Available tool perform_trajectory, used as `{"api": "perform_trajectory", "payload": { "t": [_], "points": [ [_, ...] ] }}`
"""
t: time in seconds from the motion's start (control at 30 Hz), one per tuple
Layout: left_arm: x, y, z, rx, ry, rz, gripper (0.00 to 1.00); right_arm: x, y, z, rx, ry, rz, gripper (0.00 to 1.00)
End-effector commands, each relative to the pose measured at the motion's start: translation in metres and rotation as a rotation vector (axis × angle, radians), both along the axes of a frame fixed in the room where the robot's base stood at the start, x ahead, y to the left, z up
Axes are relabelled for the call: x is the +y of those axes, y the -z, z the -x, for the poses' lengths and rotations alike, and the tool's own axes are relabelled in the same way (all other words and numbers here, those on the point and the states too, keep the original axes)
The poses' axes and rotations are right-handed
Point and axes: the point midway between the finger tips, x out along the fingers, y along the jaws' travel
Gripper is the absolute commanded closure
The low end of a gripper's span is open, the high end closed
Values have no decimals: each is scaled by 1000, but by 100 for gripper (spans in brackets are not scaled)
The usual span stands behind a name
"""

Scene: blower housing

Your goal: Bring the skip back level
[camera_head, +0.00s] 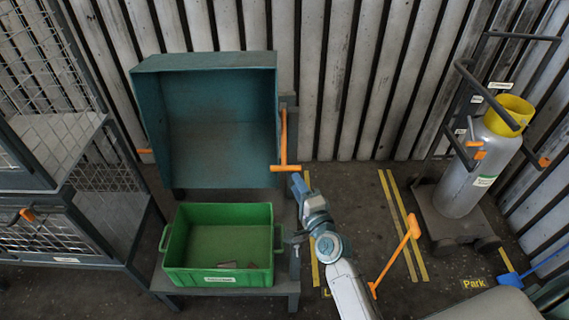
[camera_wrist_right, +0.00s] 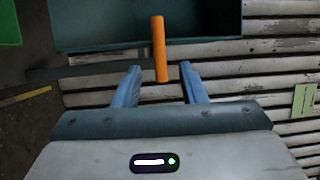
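The skip (camera_head: 210,120) is a teal open box, tipped forward so that its inside faces me, in front of the slatted wall. An orange lever (camera_head: 283,135) stands at its right side, with a crosswise grip at the lower end. My right gripper (camera_head: 297,182) is just below and right of that grip. In the right wrist view, its two blue fingers (camera_wrist_right: 160,85) are apart, and the orange grip (camera_wrist_right: 159,45) shows between and beyond their tips, with a gap on each side. My left gripper is not in view.
A green crate (camera_head: 220,222) with a few small pieces in it sits on a low stand below the skip. A wire cage (camera_head: 95,160) is at the left. A trolley with a gas cylinder (camera_head: 470,175) stands right. An orange bar (camera_head: 397,253) slants over the floor beside my right arm.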

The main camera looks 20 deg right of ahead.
Motion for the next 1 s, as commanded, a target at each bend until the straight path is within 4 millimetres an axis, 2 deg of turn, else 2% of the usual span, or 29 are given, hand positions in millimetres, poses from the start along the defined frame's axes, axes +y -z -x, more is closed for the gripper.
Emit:
{"api": "perform_trajectory", "payload": {
  "t": [0.13, 0.3, 0.5, 0.63, 0.9, 0.93, 1.0],
  "points": [
    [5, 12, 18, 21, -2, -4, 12, 3, -3, -28, -1, -1, 2, 62],
    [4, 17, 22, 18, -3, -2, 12, 7, -3, -60, 0, -2, 4, 62],
    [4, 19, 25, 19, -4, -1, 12, 10, -2, -86, 2, -2, 4, 62],
    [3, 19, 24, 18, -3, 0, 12, 11, -2, -94, 2, -2, 4, 62],
    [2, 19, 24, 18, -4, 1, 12, 11, -2, -95, 2, -2, 5, 62],
    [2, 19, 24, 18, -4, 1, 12, 11, -2, -95, 2, -2, 5, 64],
    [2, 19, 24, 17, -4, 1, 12, 11, -2, -95, 2, -2, 5, 78]
  ]
}}
